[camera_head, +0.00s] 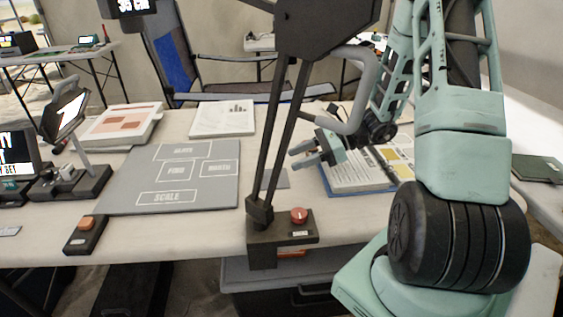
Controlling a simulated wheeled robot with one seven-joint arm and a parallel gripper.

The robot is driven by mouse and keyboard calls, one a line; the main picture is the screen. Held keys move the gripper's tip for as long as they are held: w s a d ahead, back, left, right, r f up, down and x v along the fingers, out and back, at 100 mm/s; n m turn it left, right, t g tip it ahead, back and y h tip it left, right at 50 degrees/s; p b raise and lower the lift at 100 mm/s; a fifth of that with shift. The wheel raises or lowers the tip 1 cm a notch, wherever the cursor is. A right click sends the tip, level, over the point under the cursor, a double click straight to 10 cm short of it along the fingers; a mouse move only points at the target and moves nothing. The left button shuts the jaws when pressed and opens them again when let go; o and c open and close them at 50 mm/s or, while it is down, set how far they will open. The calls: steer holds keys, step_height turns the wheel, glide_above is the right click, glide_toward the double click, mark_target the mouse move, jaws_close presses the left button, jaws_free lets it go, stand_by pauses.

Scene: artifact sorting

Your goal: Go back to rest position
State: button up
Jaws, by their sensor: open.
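My gripper (308,155) is in the middle of the camera_head view, above the table (130,240), beside an open binder (355,188) with a blue edge. Its two grey fingers point left and stand apart, with nothing seen between them. My green arm reaches in from the right and partly covers the binder. A dark two-rod stand rises in front of the gripper, close to its fingertips in the picture; I cannot tell the depth gap.
The dark stand (262,165) has a base with a red knob (298,216) at the table's front edge. A grey sorting mat (218,190) lies left, bare. An orange-button box (86,235), a screen device (72,112) and booklets (222,119) surround it.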

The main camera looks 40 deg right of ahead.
steer(key=shift+v, duration=1.05)
